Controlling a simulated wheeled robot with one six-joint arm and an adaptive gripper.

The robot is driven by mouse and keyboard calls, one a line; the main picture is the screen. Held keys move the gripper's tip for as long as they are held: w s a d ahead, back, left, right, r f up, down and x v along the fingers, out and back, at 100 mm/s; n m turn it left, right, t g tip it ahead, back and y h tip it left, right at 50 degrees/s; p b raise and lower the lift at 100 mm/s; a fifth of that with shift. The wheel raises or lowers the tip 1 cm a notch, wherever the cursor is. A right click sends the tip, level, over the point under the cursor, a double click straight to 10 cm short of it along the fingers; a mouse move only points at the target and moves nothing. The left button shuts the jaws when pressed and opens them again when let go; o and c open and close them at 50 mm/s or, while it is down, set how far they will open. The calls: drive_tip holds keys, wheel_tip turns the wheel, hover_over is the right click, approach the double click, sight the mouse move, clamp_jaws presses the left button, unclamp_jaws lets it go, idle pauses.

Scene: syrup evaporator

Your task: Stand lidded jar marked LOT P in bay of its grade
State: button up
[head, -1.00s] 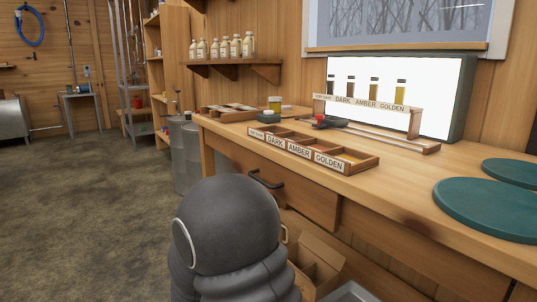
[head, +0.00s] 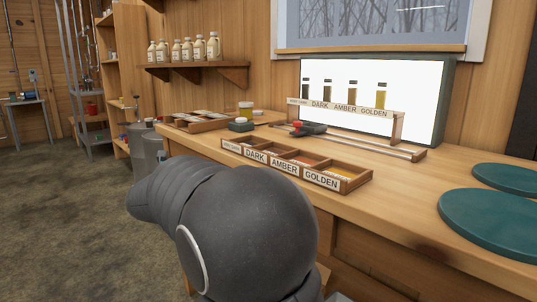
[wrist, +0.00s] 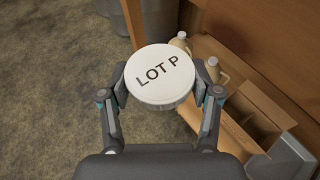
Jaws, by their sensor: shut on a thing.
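In the wrist view my gripper (wrist: 160,82) is shut on the lidded jar (wrist: 158,92), one finger on each side. Its white round lid is marked LOT P; the lid hides the jar's body and contents. The jar is held above the floor, in front of the bench. In the head view my dark arm hides the gripper and jar. A wooden tray of bays (head: 369,182) stands on the bench with labels DARK, AMBER and GOLDEN; a further label at its left end is too small to read. Coloured patches lie in some bays.
A rack (head: 398,127) with several labelled sample bottles stands before the bright panel (head: 420,85). Below, an open cardboard box (wrist: 245,118) and jugs (wrist: 216,70) stand near the jar.

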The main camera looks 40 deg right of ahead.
drive_tip(key=s+d+r+m+g+h, duration=0.25)
drive_tip(key=d+r, duration=0.25)
drive_tip(key=r, duration=0.6)
drive_tip(key=s+d+r+m+g+h, duration=0.1)
drive_tip(key=s+d+r+m+g, duration=0.2)
drive_tip(key=d+r, duration=0.5)
drive_tip(key=s+d+r+m+g+h+b, duration=0.1)
drive_tip(key=s+d+r+m+g, duration=0.15)
drive_tip(key=s, duration=0.55)
drive_tip(key=s+d+r+m+g+b, duration=0.1)
drive_tip(key=s+r+m+g, duration=0.25)
drive_tip(key=s, duration=0.45)
drive_tip(key=s+d+r+m+g+h+b, duration=0.15)
drive_tip(key=s+r, duration=0.25)
drive_tip(key=s, duration=0.4)
drive_tip(key=shift+w+d+f, duration=0.35)
drive_tip(key=shift+w+f, duration=1.5)
drive_tip(key=shift+f, duration=0.05)
drive_tip(key=shift+w+d+f, duration=0.3)
drive_tip(key=shift+w+f, duration=1.5)
drive_tip(key=shift+f, duration=0.1)
drive_tip(key=shift+w+d+f, duration=0.35)
drive_tip(key=shift+w+f, duration=1.5)
drive_tip(key=shift+f, duration=0.05)
